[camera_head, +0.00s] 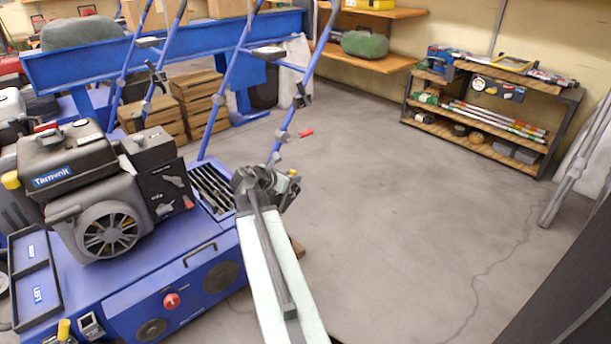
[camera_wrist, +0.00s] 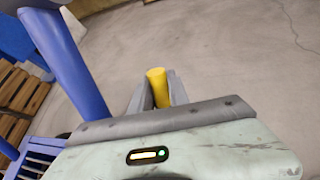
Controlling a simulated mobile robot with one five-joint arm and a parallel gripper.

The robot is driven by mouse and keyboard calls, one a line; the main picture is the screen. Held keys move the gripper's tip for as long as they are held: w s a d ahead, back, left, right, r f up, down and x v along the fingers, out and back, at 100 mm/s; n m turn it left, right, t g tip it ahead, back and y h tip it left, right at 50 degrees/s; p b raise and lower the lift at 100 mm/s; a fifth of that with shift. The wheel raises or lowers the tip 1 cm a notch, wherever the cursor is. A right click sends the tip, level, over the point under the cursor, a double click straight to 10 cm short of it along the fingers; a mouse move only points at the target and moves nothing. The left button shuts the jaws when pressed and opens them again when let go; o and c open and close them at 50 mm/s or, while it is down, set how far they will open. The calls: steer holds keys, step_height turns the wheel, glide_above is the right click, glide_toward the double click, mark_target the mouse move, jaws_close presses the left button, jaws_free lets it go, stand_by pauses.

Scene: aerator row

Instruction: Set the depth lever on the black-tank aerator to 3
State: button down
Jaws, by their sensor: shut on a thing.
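The near aerator (camera_head: 130,290) is blue, with a black tank (camera_head: 65,145) and a black engine, at the left of the head view. My gripper (camera_head: 290,182) is at its right side, beside the lower end of the blue handle bars. In the wrist view my gripper (camera_wrist: 157,98) is shut on a yellow cylindrical grip (camera_wrist: 156,82), which stands up between the two grey jaws. I take this as the depth lever's grip; its lower part is hidden. In the head view my arm covers much of that area, and no depth number can be read.
A blue handle tube (camera_wrist: 68,60) rises close to the left of my gripper. A red lever (camera_head: 300,133) sticks out from the handle above. Wooden crates (camera_head: 200,100) stand behind, a shelf unit (camera_head: 490,115) at the back right. The floor (camera_head: 410,210) to the right is clear.

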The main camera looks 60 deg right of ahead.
steer(key=shift+s+f, duration=0.15)
steer(key=shift+s, duration=0.2)
steer(key=c, duration=1.3)
jaws_free()
steer(key=shift+o, duration=0.2)
steer(key=shift+w, duration=0.1)
steer(key=p+v, duration=0.3)
steer(key=v, duration=0.4)
steer(key=shift+a+r+p, duration=0.2)
steer(key=shift+a+p, duration=0.1)
steer(key=shift+p, duration=0.1)
